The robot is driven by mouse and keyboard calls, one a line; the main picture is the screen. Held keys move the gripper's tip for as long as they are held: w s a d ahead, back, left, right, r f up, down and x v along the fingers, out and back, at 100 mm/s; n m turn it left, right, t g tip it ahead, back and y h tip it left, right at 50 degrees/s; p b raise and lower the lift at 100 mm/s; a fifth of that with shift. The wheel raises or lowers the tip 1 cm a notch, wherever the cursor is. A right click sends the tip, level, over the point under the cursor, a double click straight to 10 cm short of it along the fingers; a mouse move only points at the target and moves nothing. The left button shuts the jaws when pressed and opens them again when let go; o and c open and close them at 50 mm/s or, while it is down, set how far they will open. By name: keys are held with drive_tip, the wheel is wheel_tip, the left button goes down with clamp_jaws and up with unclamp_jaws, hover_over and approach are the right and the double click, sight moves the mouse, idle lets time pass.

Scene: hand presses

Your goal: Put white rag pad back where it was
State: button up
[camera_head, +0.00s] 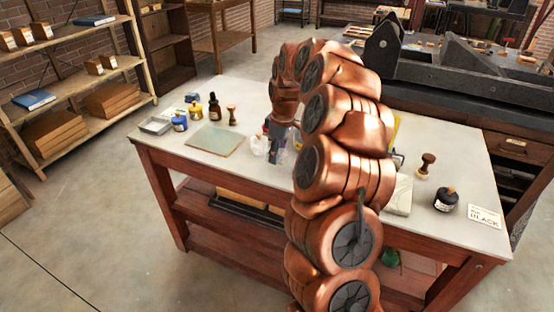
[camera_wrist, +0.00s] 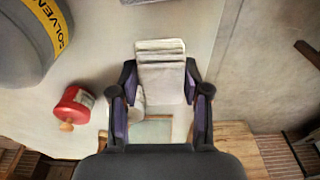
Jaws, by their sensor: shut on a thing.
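The white rag pad (camera_wrist: 160,72) is a folded, layered off-white block between the fingers of my gripper (camera_wrist: 160,84) in the wrist view. Both dark fingers press on its sides. In the head view my gripper (camera_head: 279,140) is over the middle of the pale worktable (camera_head: 245,92), partly hidden by my copper arm. A whitish, crumpled-looking thing (camera_head: 258,146) shows just left of the gripper there; I cannot tell whether it is the pad. Whether the pad touches the tabletop is unclear.
A greenish plate (camera_head: 216,139) lies left of the gripper, with small bottles behind it. In the wrist view a large solvent can (camera_wrist: 28,40) and a red jar (camera_wrist: 72,108) are at left. A black ink jar (camera_head: 446,199) stands at the right. My arm hides the table's middle.

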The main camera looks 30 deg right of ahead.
sight(281, 151)
drive_tip(key=shift+w, duration=0.1)
drive_tip(key=shift+w+f, duration=0.1)
drive_tip(key=shift+d+f+p, duration=0.1)
drive_tip(key=shift+f+p, duration=0.3)
drive_tip(key=shift+f, duration=1.2)
drive_tip(key=shift+f, duration=0.15)
drive_tip(key=o, duration=1.1)
drive_tip(key=r, duration=0.3)
drive_tip(key=r+b, duration=0.1)
drive_tip(key=r, duration=0.3)
drive_tip(key=s+r, duration=0.1)
drive_tip(key=r, duration=0.3)
drive_tip(key=shift+d+r, duration=0.2)
drive_tip(key=shift+d, duration=0.2)
drive_tip(key=shift+s+r, duration=0.15)
drive_tip(key=shift+r, duration=0.25)
